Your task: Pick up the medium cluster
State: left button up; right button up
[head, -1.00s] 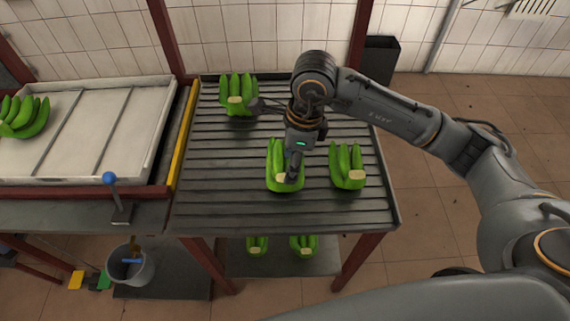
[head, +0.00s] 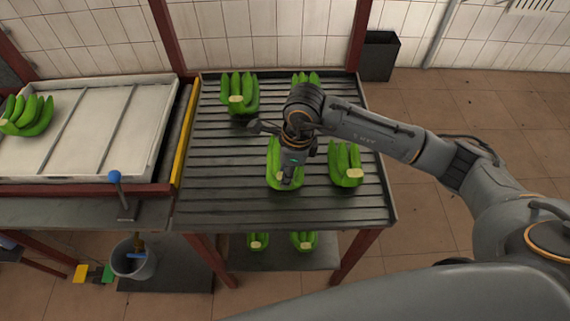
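Several green banana clusters lie on the slatted dark table (head: 215,205). My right gripper (head: 287,181) points down at the front-middle cluster (head: 273,172), over its near end. The wrist and gripper cover part of this cluster. The fingers are small and dark, so I cannot tell whether they are open, or whether they touch it. Another cluster (head: 346,165) lies just to the right, a larger one (head: 240,92) at the back left, and one (head: 306,79) at the back, partly behind my arm. My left gripper is not in view.
A white tray (head: 95,130) with a cluster (head: 28,115) stands at the left, past a yellow rail (head: 185,135). A blue-knobbed lever (head: 116,180) stands at the front left. Smaller clusters (head: 303,240) lie on the lower shelf. A dark bin (head: 379,55) stands behind.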

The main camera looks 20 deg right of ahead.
grip_shut()
jog(key=shift+w+r, duration=0.1)
